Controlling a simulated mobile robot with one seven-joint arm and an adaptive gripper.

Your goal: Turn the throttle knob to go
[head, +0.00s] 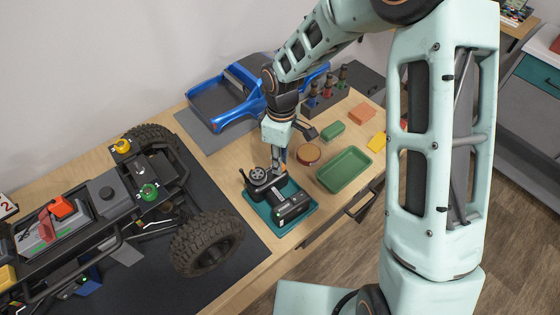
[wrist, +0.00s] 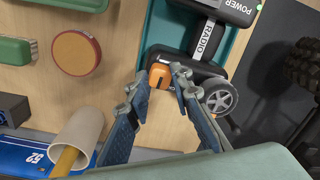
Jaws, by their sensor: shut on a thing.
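The radio controller (head: 291,207), a black handset with a small wheel, lies on a teal tray (head: 310,222) near the table's front edge. In the wrist view its body (wrist: 208,38) reads "RADIO" and "POWER", and the grey-hubbed wheel (wrist: 218,99) shows to the right. An orange knob (wrist: 160,71) sticks out at its end, and I take it for the throttle knob. My gripper (head: 281,166) points down at the radio. In the wrist view my gripper (wrist: 160,82) has its fingertips either side of the orange knob, shut on it. The knob's pointer and marks cannot be made out.
A green tray (head: 345,171), a round brown-orange disc (head: 308,153) and small blocks lie to the right. A blue truck shell (head: 225,103) stands behind. The crawler chassis with a big tyre (head: 207,243) is at left. A beige cup (wrist: 78,138) is close by.

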